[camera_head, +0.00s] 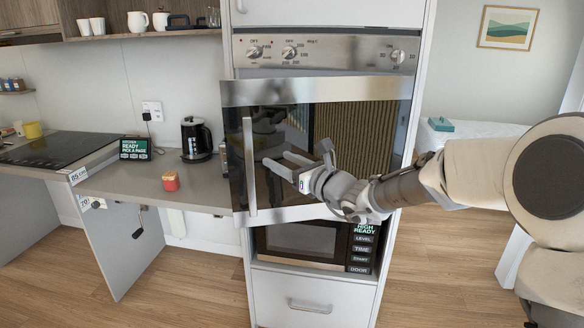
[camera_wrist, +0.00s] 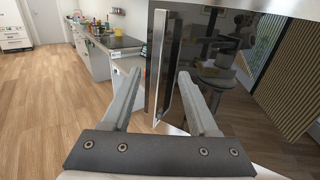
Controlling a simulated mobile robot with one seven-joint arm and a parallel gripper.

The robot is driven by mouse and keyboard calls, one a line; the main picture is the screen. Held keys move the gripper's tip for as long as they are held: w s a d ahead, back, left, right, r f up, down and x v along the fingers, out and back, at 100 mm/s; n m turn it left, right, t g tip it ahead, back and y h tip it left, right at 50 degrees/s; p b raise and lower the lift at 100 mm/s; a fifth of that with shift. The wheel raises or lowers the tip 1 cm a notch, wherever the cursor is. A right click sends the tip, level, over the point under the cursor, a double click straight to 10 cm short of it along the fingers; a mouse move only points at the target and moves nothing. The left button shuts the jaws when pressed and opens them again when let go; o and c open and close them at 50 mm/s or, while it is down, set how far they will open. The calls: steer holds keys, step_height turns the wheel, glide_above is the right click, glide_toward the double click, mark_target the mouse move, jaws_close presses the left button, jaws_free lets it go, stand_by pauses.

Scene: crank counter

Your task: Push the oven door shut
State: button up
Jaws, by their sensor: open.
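The oven door (camera_head: 345,125) has dark glass, a steel frame and an upright bar handle (camera_head: 249,165) on its left side. The door stands partly open, its left edge swung out past the cabinet side and its right side close to the oven. My gripper (camera_head: 280,163) is open and empty in front of the glass, right of the handle, pointing left. In the wrist view the handle (camera_wrist: 158,65) shows beyond and between the open fingertips (camera_wrist: 160,76), with the glass (camera_wrist: 220,65) to the right. I see no contact with the door.
The oven control panel (camera_head: 325,53) is above the door and a microwave (camera_head: 300,240) is below. The wooden floor (camera_wrist: 60,110) beyond is clear.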

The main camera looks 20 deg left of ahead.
steer(key=shift+v, duration=1.6)
steer(key=shift+s, duration=0.1)
